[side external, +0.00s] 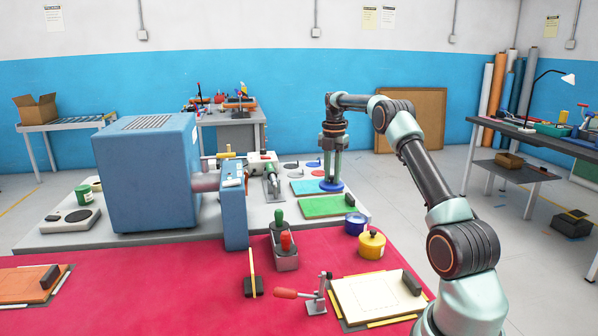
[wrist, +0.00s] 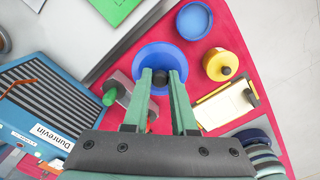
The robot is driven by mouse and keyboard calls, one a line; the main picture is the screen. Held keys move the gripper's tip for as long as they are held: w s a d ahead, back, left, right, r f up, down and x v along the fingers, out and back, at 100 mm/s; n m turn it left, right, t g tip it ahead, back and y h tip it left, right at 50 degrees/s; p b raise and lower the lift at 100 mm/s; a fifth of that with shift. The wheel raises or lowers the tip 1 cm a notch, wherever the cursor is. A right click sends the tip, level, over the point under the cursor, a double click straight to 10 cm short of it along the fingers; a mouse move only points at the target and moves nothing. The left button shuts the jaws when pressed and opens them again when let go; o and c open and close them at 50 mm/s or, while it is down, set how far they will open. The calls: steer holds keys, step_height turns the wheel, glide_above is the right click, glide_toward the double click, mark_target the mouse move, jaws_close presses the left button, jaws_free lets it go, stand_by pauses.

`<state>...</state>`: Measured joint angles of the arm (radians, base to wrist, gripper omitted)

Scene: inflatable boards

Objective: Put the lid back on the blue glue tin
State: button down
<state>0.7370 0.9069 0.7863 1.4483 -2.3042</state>
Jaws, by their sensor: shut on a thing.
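My gripper (side external: 332,176) points straight down and is shut on the dark knob of a blue lid (side external: 324,186). In the wrist view the lid (wrist: 150,60) lies flat between my fingertips (wrist: 160,78). The side view shows it raised, seen against the green and light blue boards. The blue glue tin (side external: 355,225) stands upright on the red mat, in front and to the right of the lid. In the wrist view the tin (wrist: 194,20) is open at the top, up and right of the lid, and apart from it.
A yellow tin (side external: 371,245) with a knobbed lid stands close to the blue tin. A grey holder (side external: 286,262) with green and red handles, a clamp (side external: 317,300) and a cream board (side external: 375,298) are nearby. A big blue machine (side external: 145,180) stands left.

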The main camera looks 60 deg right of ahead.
steer(key=shift+s+d+f, duration=0.95)
steer(key=shift+s+f, duration=0.15)
steer(key=shift+f, duration=0.85)
steer(key=shift+s+d+f, duration=1)
steer(key=shift+s+f, duration=0.05)
steer(key=shift+f, duration=0.9)
steer(key=shift+s+d+f, duration=0.95)
steer(key=shift+s+f, duration=0.15)
steer(key=shift+f, duration=0.85)
steer(key=shift+f, duration=0.2)
steer(key=shift+c, duration=0.8)
jaws_free()
steer(key=shift+r, duration=0.1)
step_height(320, 180, up, 7)
